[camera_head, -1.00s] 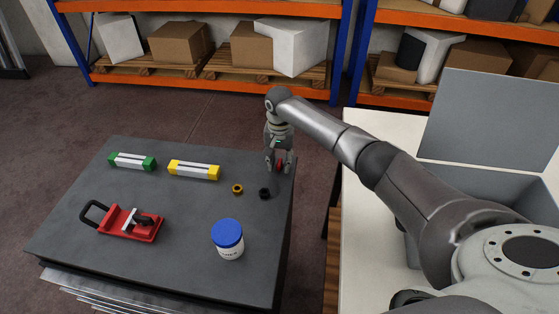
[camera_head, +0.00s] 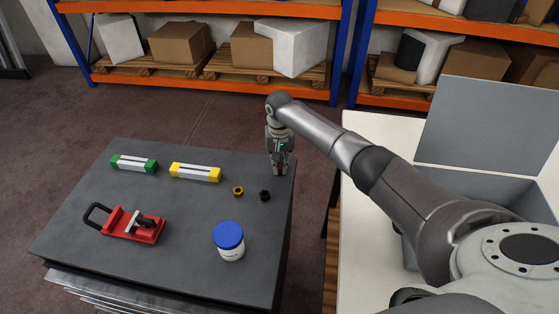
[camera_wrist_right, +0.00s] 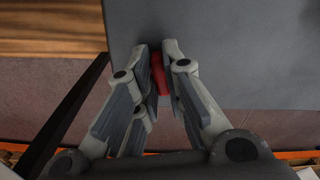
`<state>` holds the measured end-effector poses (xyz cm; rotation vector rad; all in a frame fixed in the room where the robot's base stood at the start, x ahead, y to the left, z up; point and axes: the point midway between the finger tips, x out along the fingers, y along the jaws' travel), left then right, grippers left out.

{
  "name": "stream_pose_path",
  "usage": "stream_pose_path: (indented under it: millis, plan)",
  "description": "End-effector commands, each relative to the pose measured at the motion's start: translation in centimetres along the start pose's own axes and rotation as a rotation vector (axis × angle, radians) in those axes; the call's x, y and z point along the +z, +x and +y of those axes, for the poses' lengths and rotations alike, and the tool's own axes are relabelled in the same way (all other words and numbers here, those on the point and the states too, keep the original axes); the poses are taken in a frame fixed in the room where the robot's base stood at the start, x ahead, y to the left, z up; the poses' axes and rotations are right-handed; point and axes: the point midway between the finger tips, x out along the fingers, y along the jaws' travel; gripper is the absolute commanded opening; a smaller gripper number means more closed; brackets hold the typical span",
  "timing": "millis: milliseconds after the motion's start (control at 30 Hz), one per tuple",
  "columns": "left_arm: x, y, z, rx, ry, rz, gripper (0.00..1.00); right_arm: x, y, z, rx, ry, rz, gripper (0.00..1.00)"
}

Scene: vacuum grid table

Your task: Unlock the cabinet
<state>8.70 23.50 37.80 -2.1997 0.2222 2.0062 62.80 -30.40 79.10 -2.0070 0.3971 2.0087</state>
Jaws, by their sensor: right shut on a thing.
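The cabinet (camera_head: 185,250) is dark grey with a flat top and drawer edges along its front left. My right gripper (camera_head: 280,171) points down at the cabinet top's far right corner. It is shut on a small red part (camera_wrist_right: 159,76), which shows between the fingers in the right wrist view at the edge of the cabinet top (camera_wrist_right: 245,60). The fingers hide most of the red part, so its full shape and how it is fixed cannot be told. My left gripper is not in view.
On the cabinet top are a green-ended block (camera_head: 134,163), a yellow-ended block (camera_head: 195,172), a red clamp-like tool (camera_head: 140,229), a blue-lidded jar (camera_head: 229,240), an orange ring (camera_head: 238,191) and a black ring (camera_head: 265,195). A white table (camera_head: 365,230) with a grey box (camera_head: 490,185) stands right.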

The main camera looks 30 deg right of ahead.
Motion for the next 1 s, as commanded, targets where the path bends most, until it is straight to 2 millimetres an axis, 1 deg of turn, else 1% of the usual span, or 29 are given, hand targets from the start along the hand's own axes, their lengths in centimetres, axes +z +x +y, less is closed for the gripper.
stream_pose_path:
  millis: [33,100,400,1000]
  plan:
    - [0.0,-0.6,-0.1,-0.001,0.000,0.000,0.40,0.1,-0.3,-0.1,-0.001,-0.042,-0.003,0.00]
    - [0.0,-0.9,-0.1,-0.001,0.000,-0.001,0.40,0.1,-0.3,0.0,-0.001,-0.106,-0.002,0.00]
    - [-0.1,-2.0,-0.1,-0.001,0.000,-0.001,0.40,0.0,-0.2,0.1,-0.001,-0.392,-0.001,0.00]
    - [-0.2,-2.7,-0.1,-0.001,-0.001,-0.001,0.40,-0.2,-0.1,0.3,0.000,-0.958,0.002,0.00]
